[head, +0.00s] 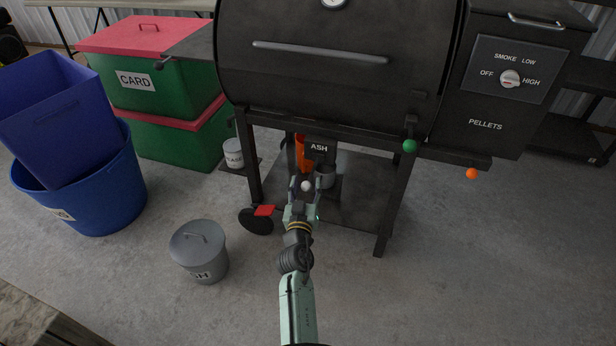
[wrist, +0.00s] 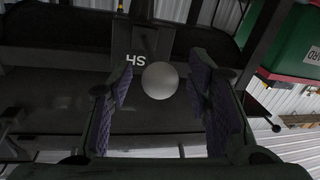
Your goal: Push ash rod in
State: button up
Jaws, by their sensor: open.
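The ash rod ends in a pale round knob (head: 306,186), which shows just in front of the black ASH box (head: 319,148) under the smoker. In the wrist view the knob (wrist: 160,80) sits between the two finger pads, near the middle, with space on both sides. The rod behind it is mostly hidden by the knob. My gripper (head: 303,188) is open and points at the knob under the smoker's front edge. In the wrist view my gripper (wrist: 165,95) has its purple pads spread to either side of the knob. Contact cannot be told.
The black smoker (head: 330,75) stands over my arm, with a leg on each side and a lower shelf (head: 355,195). A green ball knob (head: 409,146) and an orange one (head: 471,173) stick out right. A grey lidded ash can (head: 199,250) stands left on open floor.

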jog(key=shift+w, duration=0.2)
jog(key=shift+c, duration=0.2)
grip_shut()
dwell(0.4)
